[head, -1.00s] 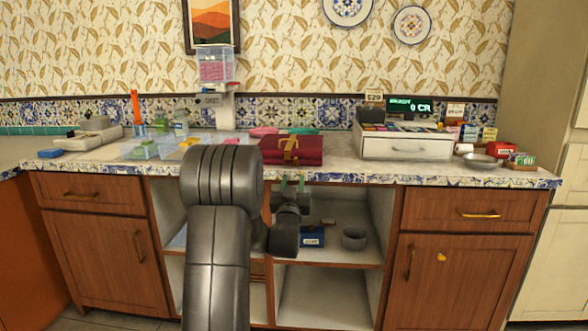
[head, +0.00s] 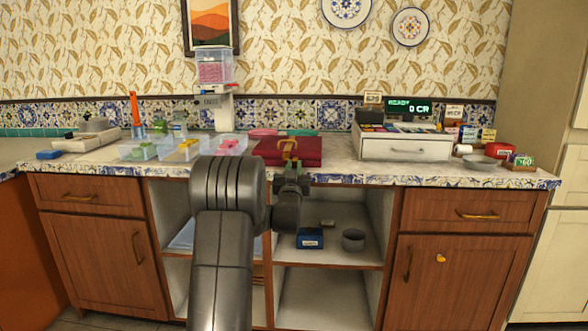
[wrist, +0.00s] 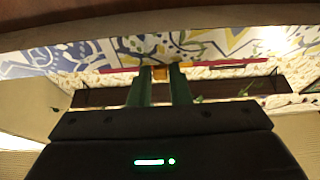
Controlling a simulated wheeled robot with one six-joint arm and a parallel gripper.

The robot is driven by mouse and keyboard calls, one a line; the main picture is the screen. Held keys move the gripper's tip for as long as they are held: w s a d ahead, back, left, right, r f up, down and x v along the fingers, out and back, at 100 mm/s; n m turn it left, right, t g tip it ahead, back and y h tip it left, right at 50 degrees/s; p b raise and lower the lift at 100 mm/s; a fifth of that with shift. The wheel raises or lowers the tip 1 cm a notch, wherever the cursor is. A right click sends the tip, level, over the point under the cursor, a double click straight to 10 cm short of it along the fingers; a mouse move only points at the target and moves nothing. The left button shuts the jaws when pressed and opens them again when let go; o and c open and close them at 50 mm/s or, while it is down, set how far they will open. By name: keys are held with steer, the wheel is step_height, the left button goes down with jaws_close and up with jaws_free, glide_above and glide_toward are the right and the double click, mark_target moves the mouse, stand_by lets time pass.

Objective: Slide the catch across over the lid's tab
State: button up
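A dark red box (head: 270,151) lies on the counter, with a gold catch (head: 289,146) at the middle of its front. The catch's position over the lid's tab is too small to make out. My gripper (head: 292,168) is just in front of and below the catch in the head view. In the wrist view my gripper's two green fingers (wrist: 160,76) stand apart, with a small gold piece (wrist: 160,72) showing between their tips. The fingers look open; I cannot tell whether they touch the gold piece. The red box shows there only as a thin red strip (wrist: 215,64).
The tiled counter edge (head: 350,179) runs close to my gripper. Clear bins (head: 185,148) stand left of the box, and a white cash register (head: 404,148) stands right. Open shelves below hold a blue box (head: 310,238) and a grey cup (head: 353,240).

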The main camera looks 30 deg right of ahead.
jaws_close()
steer(key=shift+w+a+b, duration=0.3)
steer(key=shift+w+a, duration=0.15)
steer(key=shift+a, duration=0.3)
steer(key=shift+w+a+b, duration=0.25)
steer(key=shift+w+a, duration=0.2)
steer(key=shift+a, duration=0.25)
steer(key=o, duration=0.5)
jaws_free()
steer(key=shift+a, duration=0.1)
steer(key=p+v, duration=0.1)
steer(key=v, duration=1.2)
steer(key=shift+s+a+f, duration=0.1)
steer(key=shift+s+a, duration=0.15)
steer(key=shift+s, duration=0.05)
